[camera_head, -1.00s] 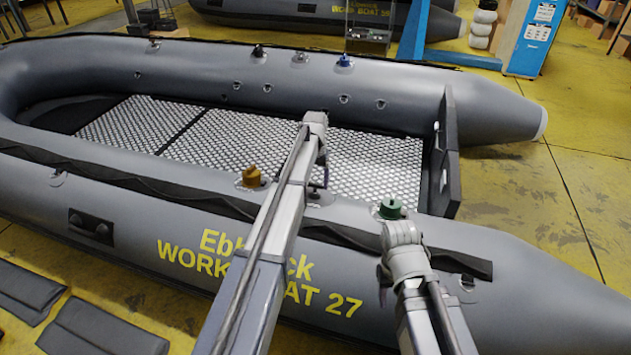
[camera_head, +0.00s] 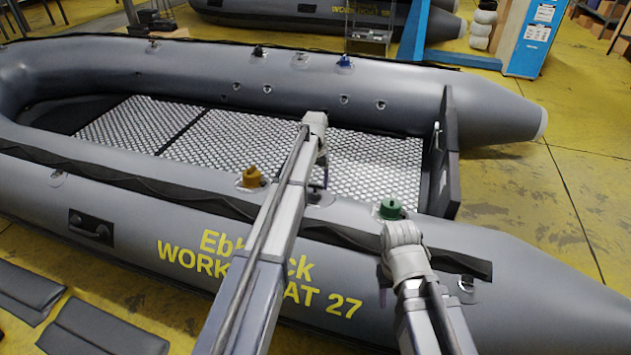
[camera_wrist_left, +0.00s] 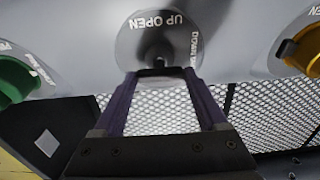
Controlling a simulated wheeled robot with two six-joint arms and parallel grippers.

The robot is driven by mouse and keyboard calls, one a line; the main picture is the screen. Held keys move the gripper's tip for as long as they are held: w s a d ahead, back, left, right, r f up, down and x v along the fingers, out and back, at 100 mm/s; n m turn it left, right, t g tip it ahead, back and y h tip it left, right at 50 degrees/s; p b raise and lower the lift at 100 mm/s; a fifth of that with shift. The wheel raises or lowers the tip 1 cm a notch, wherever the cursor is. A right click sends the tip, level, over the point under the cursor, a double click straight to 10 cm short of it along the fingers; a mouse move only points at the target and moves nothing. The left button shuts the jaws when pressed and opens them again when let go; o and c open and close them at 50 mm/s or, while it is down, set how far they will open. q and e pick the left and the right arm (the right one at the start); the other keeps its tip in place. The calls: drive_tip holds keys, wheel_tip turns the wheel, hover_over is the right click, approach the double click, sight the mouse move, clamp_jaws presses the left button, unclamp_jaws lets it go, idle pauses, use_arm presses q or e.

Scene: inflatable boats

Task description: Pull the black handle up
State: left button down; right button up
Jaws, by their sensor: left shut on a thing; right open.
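The black handle (camera_wrist_left: 157,50) stands on a round grey plate (camera_wrist_left: 132,42) marked "UP OPEN" and "DOWN" in the left wrist view. My left gripper (camera_wrist_left: 160,75) has its purple fingers closed around the handle, hiding part of it. In the head view my left gripper (camera_head: 320,186) reaches down to the near tube of the grey boat (camera_head: 140,205); its arm covers most of the handle. My right gripper (camera_head: 386,276) is at the near tube, just in front of the green knob; its fingers are mostly hidden, and I see nothing held in it.
An orange knob (camera_head: 251,177) is left of my left gripper, and a green knob (camera_head: 390,208) is to its right. A black transom board (camera_head: 446,165) closes the boat's right end. Dark pads (camera_head: 105,330) lie on the yellow floor at lower left.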

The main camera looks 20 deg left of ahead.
use_arm(q)
drive_tip(key=shift+w+r+p, duration=0.2)
drive_tip(key=shift+r+p, duration=0.5)
drive_tip(key=shift+r, duration=0.05)
drive_tip(key=shift+w+r+p, duration=0.15)
drive_tip(key=shift+r+p, duration=0.5)
drive_tip(key=shift+r, duration=0.05)
drive_tip(key=shift+f, duration=0.1)
unclamp_jaws()
drive_tip(key=shift+r, duration=0.2)
wheel_tip(320, 180, up, 8)
drive_tip(key=p, duration=0.7)
drive_tip(key=shift+f+p, duration=0.2)
drive_tip(key=shift+p, duration=0.1)
